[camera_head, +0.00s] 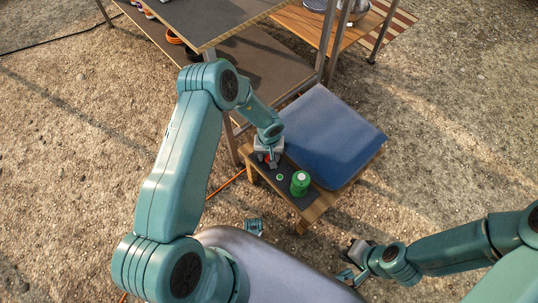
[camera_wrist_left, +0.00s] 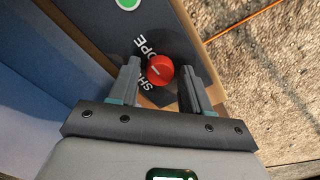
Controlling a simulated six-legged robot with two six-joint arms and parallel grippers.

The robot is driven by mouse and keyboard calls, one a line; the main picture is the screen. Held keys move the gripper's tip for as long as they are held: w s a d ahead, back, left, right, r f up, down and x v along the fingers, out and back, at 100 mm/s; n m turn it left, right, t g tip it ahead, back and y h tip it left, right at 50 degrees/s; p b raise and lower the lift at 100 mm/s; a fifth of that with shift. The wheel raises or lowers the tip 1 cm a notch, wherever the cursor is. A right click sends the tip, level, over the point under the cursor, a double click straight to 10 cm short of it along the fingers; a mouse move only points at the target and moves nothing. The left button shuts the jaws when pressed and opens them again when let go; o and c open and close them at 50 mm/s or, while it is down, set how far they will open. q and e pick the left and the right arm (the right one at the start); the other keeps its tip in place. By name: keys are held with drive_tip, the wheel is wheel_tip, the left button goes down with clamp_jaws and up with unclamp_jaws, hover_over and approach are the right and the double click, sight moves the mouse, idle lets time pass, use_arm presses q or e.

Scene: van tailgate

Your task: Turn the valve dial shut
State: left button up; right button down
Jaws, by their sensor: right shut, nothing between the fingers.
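The red valve dial (camera_wrist_left: 160,69) with a white pointer line sits on a dark panel (camera_wrist_left: 150,20). White lettering beside it reads "OPE" and "SH", the rest being hidden. My left gripper (camera_wrist_left: 162,85) is open, with one finger on each side of the dial and a visible gap to both. In the head view my left gripper (camera_head: 267,158) is over the small wooden stand, and a bit of red shows at its fingertips. My right gripper (camera_head: 350,274) is shut and empty, low at the right, away from the stand.
A green canister (camera_head: 300,183) and a small green disc (camera_head: 280,177) are on the stand's dark panel, close to my left gripper. A grey-topped table (camera_head: 215,20) stands behind. An orange cable (camera_head: 226,184) lies on the ground.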

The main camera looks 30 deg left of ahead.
use_arm(q)
drive_tip(key=c, duration=0.7)
drive_tip(key=shift+r+n+p, duration=0.15)
drive_tip(key=shift+n+p, duration=1)
drive_tip(key=shift+n, duration=0.05)
drive_tip(key=n+p, duration=0.1)
drive_tip(key=n, duration=0.1)
drive_tip(key=shift+n, duration=0.4)
drive_tip(key=n, duration=0.2)
drive_tip(key=shift+n+p, duration=0.3)
drive_tip(key=n, duration=0.3)
drive_tip(key=shift+n, duration=0.3)
drive_tip(key=n, duration=0.6)
drive_tip(key=shift+n, duration=0.4)
